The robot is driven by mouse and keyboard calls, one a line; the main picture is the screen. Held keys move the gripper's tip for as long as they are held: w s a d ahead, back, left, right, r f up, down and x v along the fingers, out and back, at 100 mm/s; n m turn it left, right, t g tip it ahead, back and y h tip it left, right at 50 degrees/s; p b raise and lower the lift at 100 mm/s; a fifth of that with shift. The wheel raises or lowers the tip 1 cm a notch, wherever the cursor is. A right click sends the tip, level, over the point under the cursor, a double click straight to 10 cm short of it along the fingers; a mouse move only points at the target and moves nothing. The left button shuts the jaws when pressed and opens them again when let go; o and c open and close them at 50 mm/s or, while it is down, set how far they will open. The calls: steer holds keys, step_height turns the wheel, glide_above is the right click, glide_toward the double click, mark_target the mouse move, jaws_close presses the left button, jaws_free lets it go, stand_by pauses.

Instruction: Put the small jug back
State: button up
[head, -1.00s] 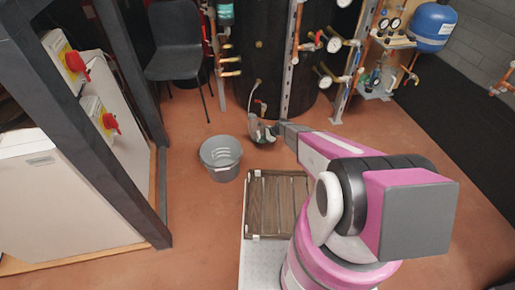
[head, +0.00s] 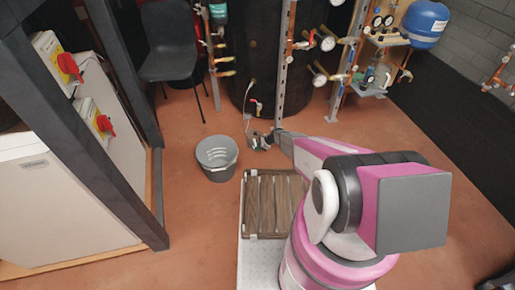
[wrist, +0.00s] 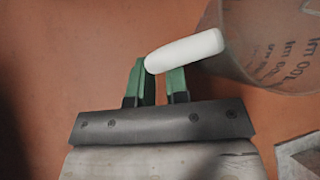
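The small jug (wrist: 268,45) is translucent, with printed volume marks and a white handle (wrist: 188,49). It is at the upper right of the wrist view, cut off by the edge. My gripper (wrist: 160,75) has two green fingers a narrow gap apart, and the handle crosses them at their tips. The fingers look shut on the handle, though the contact itself is hidden. In the head view the jug (head: 257,141) is small and dark at the end of my gripper (head: 273,139), low near the floor, to the right of the grey bucket. I cannot tell whether it touches the floor.
The grey bucket (head: 217,160) stands left of my gripper. A slatted wooden crate (head: 268,200) is in front of my base. A dark tank (head: 262,60) with pipes and a metal post (head: 284,75) stands behind the jug. A black chair (head: 170,45) is at the back left.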

steer(key=o, duration=0.4)
steer(key=shift+o, duration=0.2)
steer(key=shift+r, duration=0.15)
steer(key=v, duration=1.1)
steer(key=s+d+r+n+h, duration=0.3)
steer(key=s+r+n, duration=0.2)
steer(key=s+r, duration=0.4)
steer(key=s+d+r+n+h, duration=0.3)
steer(key=s+r+n, duration=0.3)
steer(key=r, duration=1.3)
steer(key=s+d+r+n+h, duration=0.3)
steer(key=s+d+r+n, duration=0.2)
steer(key=s+r, duration=0.9)
steer(key=shift+s+r+n, duration=0.2)
steer(key=shift+n, duration=0.1)
